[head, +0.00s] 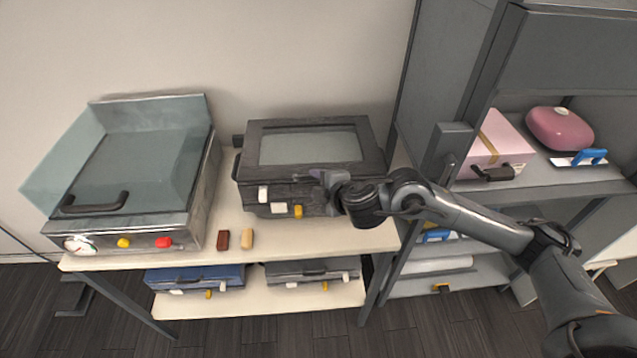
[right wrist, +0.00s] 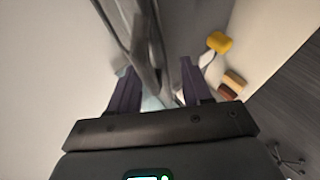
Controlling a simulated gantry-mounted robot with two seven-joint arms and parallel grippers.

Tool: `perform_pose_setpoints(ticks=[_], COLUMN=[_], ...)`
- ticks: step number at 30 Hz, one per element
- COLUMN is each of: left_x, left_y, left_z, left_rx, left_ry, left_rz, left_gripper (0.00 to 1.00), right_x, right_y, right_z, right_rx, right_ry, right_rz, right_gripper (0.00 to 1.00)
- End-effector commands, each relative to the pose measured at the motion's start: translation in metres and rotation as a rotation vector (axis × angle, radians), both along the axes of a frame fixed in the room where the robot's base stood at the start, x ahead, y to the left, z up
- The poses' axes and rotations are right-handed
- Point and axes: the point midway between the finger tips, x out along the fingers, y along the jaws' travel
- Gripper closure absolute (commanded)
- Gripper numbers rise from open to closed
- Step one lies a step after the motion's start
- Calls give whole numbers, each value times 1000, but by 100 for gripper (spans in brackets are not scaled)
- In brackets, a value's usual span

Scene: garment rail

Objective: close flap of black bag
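No soft bag with a flap is clear to see; the closest match is a black box-like case (head: 258,178) with a pale window in its top, standing on the bench in the head view. Its lid looks down, but a small gap cannot be ruled out. My right gripper (head: 326,179) is at the case's front right edge. In the right wrist view its two fingers (right wrist: 158,78) stand apart, with a dark bar or edge (right wrist: 150,45) beyond and between them. Contact is unclear. My left gripper is not in view.
A steel grill (head: 140,165) with a raised glass guard stands left on the bench (head: 310,238). A brown block (head: 223,240) and a tan block (head: 247,239) lie in front. A grey shelf unit (head: 450,150) stands right, holding pink items. Two cases lie on the lower shelf.

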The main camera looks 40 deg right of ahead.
Motion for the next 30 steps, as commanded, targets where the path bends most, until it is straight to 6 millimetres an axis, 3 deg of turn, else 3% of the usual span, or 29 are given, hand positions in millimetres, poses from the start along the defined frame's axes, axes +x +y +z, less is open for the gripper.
perform_pose_setpoints(ticks=[11, 24, 30], left_x=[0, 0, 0], left_y=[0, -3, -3], left_z=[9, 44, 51], left_rx=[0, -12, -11], left_ry=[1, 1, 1], left_rz=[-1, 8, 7], left_gripper=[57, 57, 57], right_x=[-12, -72, -87], right_y=[3, 10, 12], right_z=[10, 48, 55], right_rx=[-1, -3, -3], right_ry=[0, -1, 0], right_rz=[6, 3, 2], right_gripper=[56, 56, 56])
